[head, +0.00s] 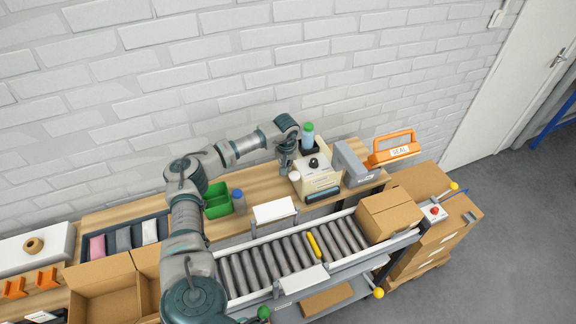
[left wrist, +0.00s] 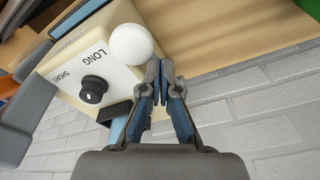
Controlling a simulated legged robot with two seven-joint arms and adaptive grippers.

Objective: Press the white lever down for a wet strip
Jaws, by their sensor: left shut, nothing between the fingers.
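The white lever's round knob (left wrist: 131,44) sits at the side of a cream tape machine (head: 318,180); the knob also shows in the head view (head: 295,176). The machine's top panel (left wrist: 70,68) has a black dial (left wrist: 93,89) between the words LONG and SHORT. My left gripper (left wrist: 160,82) is shut and empty, with its fingertips right beside the white knob. In the head view the left gripper (head: 285,172) is at the machine's left side. I cannot tell whether it touches the knob. My right gripper is not in view.
A green-capped bottle (head: 308,133) stands at the machine's back. A grey box (head: 352,162) and an orange SEAL holder (head: 393,149) are to its right. A green bin (head: 217,200) and a blue-capped bottle (head: 239,201) are to the left. A roller conveyor (head: 265,261) with a carton (head: 388,214) runs in front.

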